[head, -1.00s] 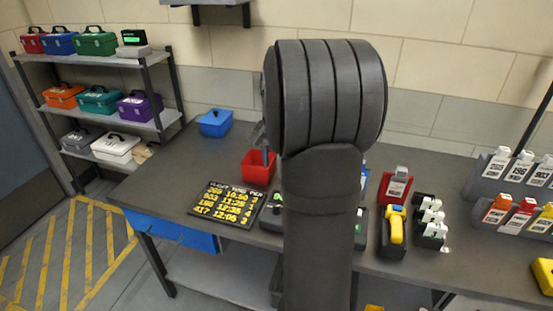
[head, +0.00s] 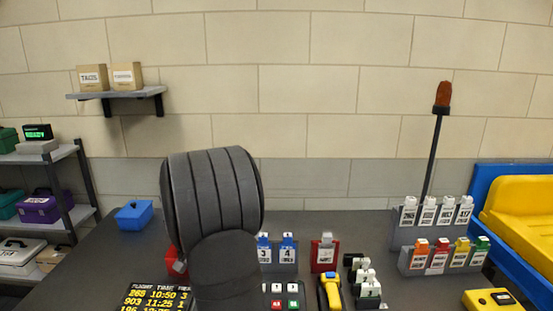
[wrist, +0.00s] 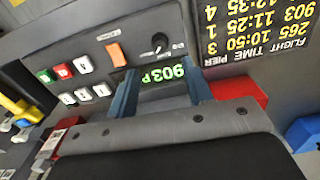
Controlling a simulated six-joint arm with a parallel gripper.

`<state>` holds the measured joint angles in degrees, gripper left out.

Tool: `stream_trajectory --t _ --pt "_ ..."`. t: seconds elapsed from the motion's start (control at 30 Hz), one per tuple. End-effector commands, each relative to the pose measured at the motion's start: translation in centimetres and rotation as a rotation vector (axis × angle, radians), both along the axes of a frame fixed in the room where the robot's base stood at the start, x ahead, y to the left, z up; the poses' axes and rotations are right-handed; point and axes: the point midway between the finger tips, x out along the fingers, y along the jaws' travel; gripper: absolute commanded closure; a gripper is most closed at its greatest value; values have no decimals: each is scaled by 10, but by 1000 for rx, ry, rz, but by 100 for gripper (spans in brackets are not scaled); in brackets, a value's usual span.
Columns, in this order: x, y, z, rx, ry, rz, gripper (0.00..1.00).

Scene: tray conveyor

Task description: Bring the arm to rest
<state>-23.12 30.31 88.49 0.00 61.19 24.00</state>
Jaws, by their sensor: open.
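My gripper (wrist: 165,95) shows in the wrist view with its two blue-grey fingers apart and nothing between them. It is over a control panel with a lit green display (wrist: 168,76) reading "903P", an orange switch (wrist: 116,54), a black knob (wrist: 160,42) and several white, green and red buttons. I cannot tell whether the fingertips touch the panel. In the head view my own dark arm stands in front of the table and hides the gripper and part of the panel.
A flight board (head: 157,297) lies left of my arm, and a red bin (wrist: 240,90) is beside the gripper. A blue box (head: 134,215), a yellow scanner (head: 330,291) and tag racks (head: 432,237) stand on the dark table. A wall shelf (head: 115,94) hangs at upper left.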

Motion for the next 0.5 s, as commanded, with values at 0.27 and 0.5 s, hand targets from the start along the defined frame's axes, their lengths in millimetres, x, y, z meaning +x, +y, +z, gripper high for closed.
stream_trajectory --t 0.27,0.5 --pt "-1 0 -53 -2 4 0 54" --pt "0 0 -75 0 1 0 54"
